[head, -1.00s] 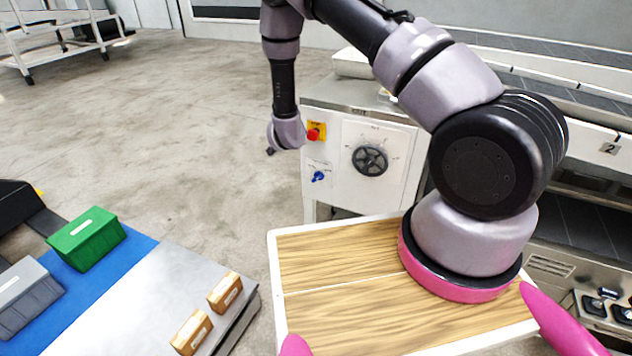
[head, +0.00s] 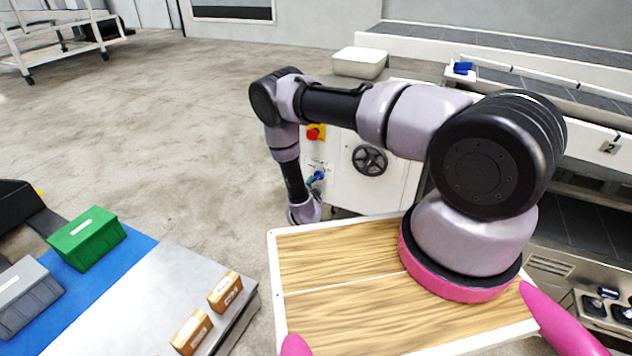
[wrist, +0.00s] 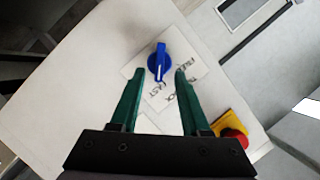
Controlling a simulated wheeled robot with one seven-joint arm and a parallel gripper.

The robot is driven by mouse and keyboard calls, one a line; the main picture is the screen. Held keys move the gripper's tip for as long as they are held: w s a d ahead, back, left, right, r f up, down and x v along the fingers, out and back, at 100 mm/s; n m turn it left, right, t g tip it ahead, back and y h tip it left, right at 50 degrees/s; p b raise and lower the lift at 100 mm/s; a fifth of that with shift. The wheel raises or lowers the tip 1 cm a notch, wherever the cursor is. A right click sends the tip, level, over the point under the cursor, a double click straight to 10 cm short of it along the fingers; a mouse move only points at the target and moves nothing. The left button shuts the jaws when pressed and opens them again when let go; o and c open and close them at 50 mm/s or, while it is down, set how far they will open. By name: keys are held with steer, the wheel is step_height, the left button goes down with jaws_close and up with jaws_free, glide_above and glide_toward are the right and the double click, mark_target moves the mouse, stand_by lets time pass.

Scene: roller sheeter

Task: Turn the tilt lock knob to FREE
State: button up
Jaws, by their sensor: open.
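The tilt lock knob (wrist: 158,64) is blue, on a pale label plate on the white machine panel. In the wrist view its narrow end points down toward a printed word that looks like FAST. A word like FREE is printed to its right. My gripper (wrist: 160,74) is open, with one green finger on each side of the knob's lower part.
A red button on a yellow plate (head: 316,132) sits above the knob, and a black handwheel (head: 369,160) to its right. The red button (wrist: 234,138) is near my right finger in the wrist view. A wooden-topped table (head: 350,300) stands in front.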

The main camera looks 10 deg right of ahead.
mark_target(316, 179)
steer(key=shift+x, duration=2.2)
jaws_close()
